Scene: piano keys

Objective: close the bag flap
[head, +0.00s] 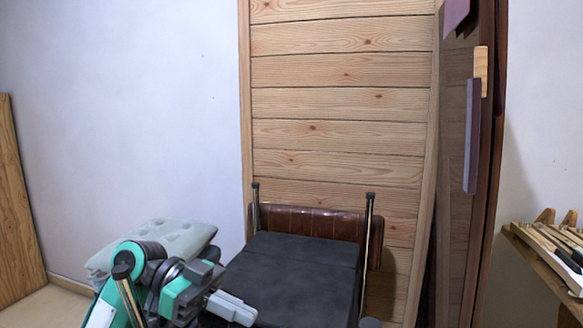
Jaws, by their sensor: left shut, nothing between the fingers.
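A brown leather panel (310,222) with stitched vertical ribs stands behind a dark flat surface (290,262) in the lower middle. They look like parts of the bag, but I cannot tell for sure which part is the flap. The dark surface slopes away from me and has a seam across it. My left gripper (236,309) is low in the view, at the near left edge of the dark surface. Its pale fingers are shut and empty, and I cannot tell whether they touch it. My right gripper is out of view.
Thin metal posts with dark tops (369,235) stand on both sides of the dark surface. A grey-green cushion (185,240) lies behind my left arm. A wooden plank door (335,105) is behind. A keyboard-like wooden rack (555,245) is at the right edge.

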